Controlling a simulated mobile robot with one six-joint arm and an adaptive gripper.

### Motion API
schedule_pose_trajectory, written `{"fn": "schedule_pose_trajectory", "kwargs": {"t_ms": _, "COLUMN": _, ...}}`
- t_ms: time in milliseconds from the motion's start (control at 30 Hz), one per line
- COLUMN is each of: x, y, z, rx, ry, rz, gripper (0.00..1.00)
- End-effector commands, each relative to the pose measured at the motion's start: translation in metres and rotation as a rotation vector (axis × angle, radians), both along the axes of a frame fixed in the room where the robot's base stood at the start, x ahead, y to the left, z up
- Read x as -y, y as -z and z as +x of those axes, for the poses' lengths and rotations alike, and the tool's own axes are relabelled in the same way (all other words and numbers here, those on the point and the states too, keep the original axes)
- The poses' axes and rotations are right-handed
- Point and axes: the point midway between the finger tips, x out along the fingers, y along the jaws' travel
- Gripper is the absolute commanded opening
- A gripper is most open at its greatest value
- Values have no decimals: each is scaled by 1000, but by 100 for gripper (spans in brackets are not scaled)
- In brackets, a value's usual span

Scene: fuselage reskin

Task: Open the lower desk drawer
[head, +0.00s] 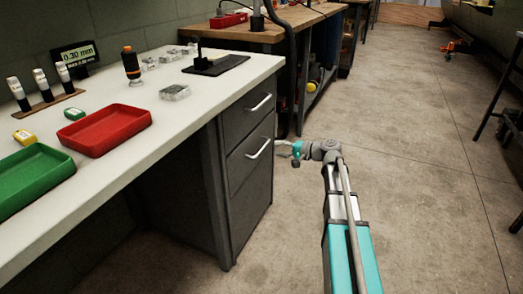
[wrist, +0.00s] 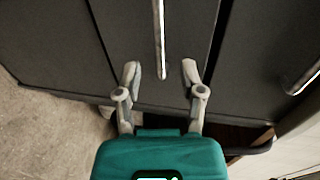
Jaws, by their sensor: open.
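The lower drawer (head: 252,165) is a dark grey front in the desk pedestal, and it looks closed. Its pale bar handle (head: 258,150) sits near its upper edge. My gripper (head: 296,150) is open just to the right of this handle in the head view. In the wrist view, the lower drawer handle (wrist: 159,35) runs down the middle. Its near end appears between the two spread fingertips of my gripper (wrist: 161,70). The fingers show no grip on it, and I cannot tell the depth gap.
The upper drawer (head: 246,120) is closed; its handle (wrist: 302,78) shows at the right of the wrist view. The white desktop (head: 130,160) holds a red tray (head: 104,130), a green tray (head: 34,180) and small tools. The concrete floor (head: 420,160) to the right is open.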

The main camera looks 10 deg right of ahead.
Motion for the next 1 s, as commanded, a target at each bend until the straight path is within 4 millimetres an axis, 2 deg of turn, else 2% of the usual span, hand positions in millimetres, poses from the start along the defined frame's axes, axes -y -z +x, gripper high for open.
{"fn": "schedule_pose_trajectory", "kwargs": {"t_ms": 200, "x": -27, "y": 9, "z": 21, "rx": 0, "ry": -2, "rz": 0, "gripper": 51}}
{"fn": "schedule_pose_trajectory", "kwargs": {"t_ms": 433, "x": -48, "y": 14, "z": 36, "rx": 1, "ry": -1, "rz": 0, "gripper": 51}}
{"fn": "schedule_pose_trajectory", "kwargs": {"t_ms": 633, "x": -56, "y": 15, "z": 41, "rx": 0, "ry": 0, "rz": 0, "gripper": 51}}
{"fn": "schedule_pose_trajectory", "kwargs": {"t_ms": 967, "x": -57, "y": 15, "z": 42, "rx": 0, "ry": 1, "rz": 0, "gripper": 51}}
{"fn": "schedule_pose_trajectory", "kwargs": {"t_ms": 1000, "x": -57, "y": 15, "z": 42, "rx": 0, "ry": 1, "rz": 0, "gripper": 44}}
